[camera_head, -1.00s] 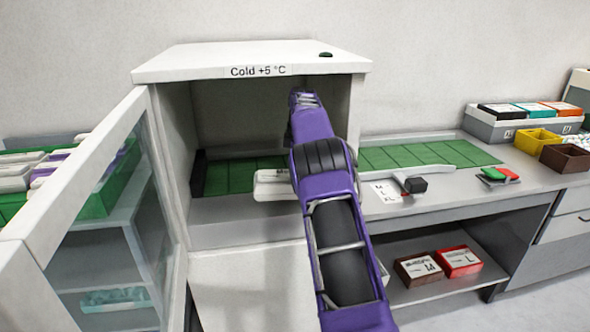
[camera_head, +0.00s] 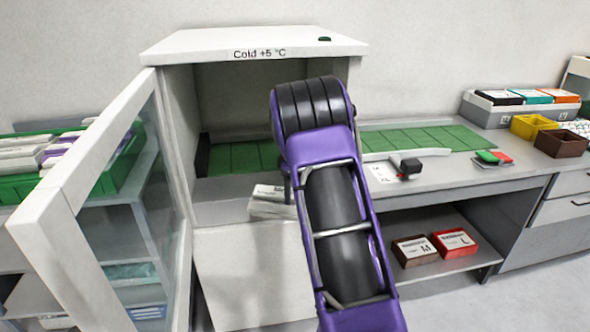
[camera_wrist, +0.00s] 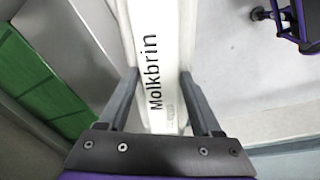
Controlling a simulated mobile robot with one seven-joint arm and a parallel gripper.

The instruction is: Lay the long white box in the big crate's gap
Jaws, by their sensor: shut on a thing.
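The long white box (camera_wrist: 157,60), with "Molkbrin" printed on it, lies between the two fingers of my gripper (camera_wrist: 158,105) in the wrist view. My gripper is shut on it. In the head view the white box (camera_head: 270,203) shows at the front opening of the cold cabinet, partly hidden by my arm. My gripper itself is hidden behind my arm there. The big green crate (camera_head: 128,178) stands at the left, behind the open glass door, and holds several white and purple boxes. Its gap cannot be made out from here.
The cold cabinet (camera_head: 250,43) stands open, with green mats (camera_head: 232,157) inside. Its glass door (camera_head: 100,215) swings out at the left, between cabinet and crate. A counter (camera_head: 440,180) with a dark-headed tool (camera_head: 410,167) lies at the right.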

